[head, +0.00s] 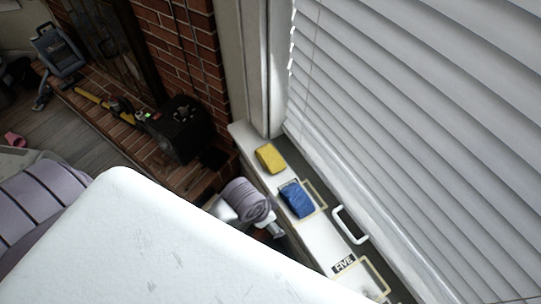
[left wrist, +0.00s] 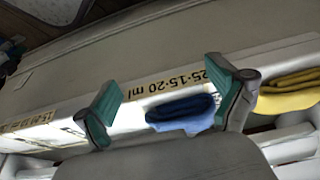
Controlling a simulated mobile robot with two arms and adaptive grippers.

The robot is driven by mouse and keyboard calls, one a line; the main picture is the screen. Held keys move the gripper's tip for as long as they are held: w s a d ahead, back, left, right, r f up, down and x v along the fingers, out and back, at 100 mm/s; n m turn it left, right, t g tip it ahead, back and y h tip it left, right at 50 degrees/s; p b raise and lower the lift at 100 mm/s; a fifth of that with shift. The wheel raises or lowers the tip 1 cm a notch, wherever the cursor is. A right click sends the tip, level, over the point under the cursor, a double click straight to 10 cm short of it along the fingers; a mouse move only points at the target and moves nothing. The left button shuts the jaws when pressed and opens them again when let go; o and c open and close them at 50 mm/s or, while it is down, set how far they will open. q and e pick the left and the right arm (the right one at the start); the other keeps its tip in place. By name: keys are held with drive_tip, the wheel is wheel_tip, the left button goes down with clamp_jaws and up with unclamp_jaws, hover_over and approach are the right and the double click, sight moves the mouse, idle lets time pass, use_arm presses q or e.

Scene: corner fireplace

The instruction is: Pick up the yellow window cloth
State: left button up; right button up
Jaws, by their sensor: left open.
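The yellow window cloth (head: 270,157) lies folded on the white window sill in the head view, near the sill's far end. In the left wrist view the yellow cloth (left wrist: 288,92) is at the right edge, just right of my right-hand finger and partly cut off. A folded blue cloth (head: 296,200) lies nearer on the sill. In the left wrist view the blue cloth (left wrist: 180,112) shows between the fingers of my left gripper (left wrist: 168,84), which is open; its right end is partly covered by a finger. I cannot tell how far the fingers are from the cloths.
White blinds (head: 430,110) hang along the sill's right side. A black box (head: 181,128) stands on the brick hearth to the left. A large white surface (head: 150,240) fills the lower left.

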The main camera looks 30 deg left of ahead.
use_arm(q)
drive_tip(key=w+d+r+m, duration=0.1)
drive_tip(key=w+r+m, duration=0.1)
drive_tip(key=r, duration=0.1)
drive_tip(key=shift+w+d+m, duration=0.15)
drive_tip(key=shift+d+m, duration=0.25)
drive_tip(key=w+r+m, duration=0.1)
drive_tip(key=w+m, duration=0.1)
drive_tip(key=w+r+m, duration=0.1)
drive_tip(key=w+m, duration=0.1)
drive_tip(key=w+d+r+m+g, duration=0.1)
drive_tip(key=w+m, duration=0.1)
drive_tip(key=shift+h, duration=0.3)
drive_tip(key=w+a+r+m+g+y, duration=0.1)
drive_tip(key=w+a+r+m, duration=0.3)
drive_tip(key=w+a+m, duration=0.15)
wheel_tip(320, 180, up, 4)
drive_tip(key=m+g+y, duration=0.1)
drive_tip(key=m, duration=0.2)
hover_over(273, 158)
wheel_tip(273, 158, down, 13)
drive_tip(key=shift+p, duration=0.65)
drive_tip(key=c, duration=1.1)
drive_tip(key=shift+c, duration=0.2)
drive_tip(key=shift+r, duration=0.1)
